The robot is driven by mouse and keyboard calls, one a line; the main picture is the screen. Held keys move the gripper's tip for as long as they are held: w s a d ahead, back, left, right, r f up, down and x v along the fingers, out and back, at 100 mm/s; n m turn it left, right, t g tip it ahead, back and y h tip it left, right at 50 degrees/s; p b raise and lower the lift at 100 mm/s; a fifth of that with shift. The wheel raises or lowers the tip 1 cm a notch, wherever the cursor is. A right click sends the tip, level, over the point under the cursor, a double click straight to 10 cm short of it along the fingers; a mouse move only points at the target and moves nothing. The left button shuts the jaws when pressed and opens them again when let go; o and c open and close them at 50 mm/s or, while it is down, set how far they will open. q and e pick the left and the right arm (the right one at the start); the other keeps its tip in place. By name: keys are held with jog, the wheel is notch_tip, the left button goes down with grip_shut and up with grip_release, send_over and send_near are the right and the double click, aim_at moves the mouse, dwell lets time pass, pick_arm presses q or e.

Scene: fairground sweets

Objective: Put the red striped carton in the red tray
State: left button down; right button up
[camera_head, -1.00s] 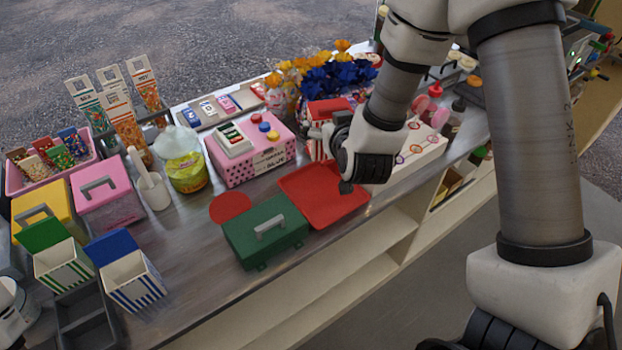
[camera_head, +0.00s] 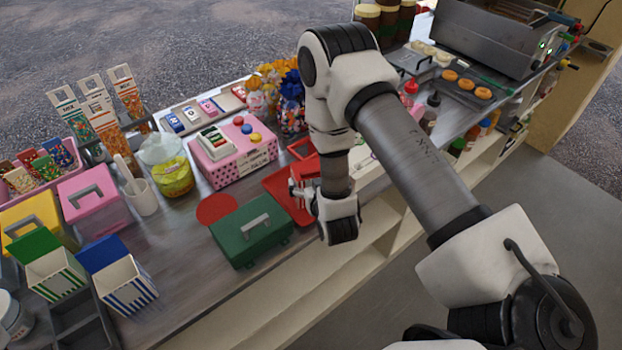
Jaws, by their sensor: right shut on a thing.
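The red striped carton (camera_head: 302,148) shows only in part behind my right arm, with its red flap up and a bit of its striped side below. My right gripper (camera_head: 301,192) is over the red tray's right side and is shut on the carton; the contact itself is mostly hidden. The red tray (camera_head: 275,184) lies flat on the counter, its right part covered by my gripper and arm. I cannot tell whether the carton touches the tray.
A green box (camera_head: 240,240) with a handle stands in front of the tray, beside a red disc (camera_head: 216,209). A pink box (camera_head: 230,165) stands behind. Green and blue striped cartons (camera_head: 128,288) are at the left. Bottles and a griddle are at the right.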

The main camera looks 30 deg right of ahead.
jog(key=shift+s+f, duration=0.1)
jog(key=o, duration=0.7)
jog(key=shift+a, duration=0.1)
jog(key=shift+o, duration=0.2)
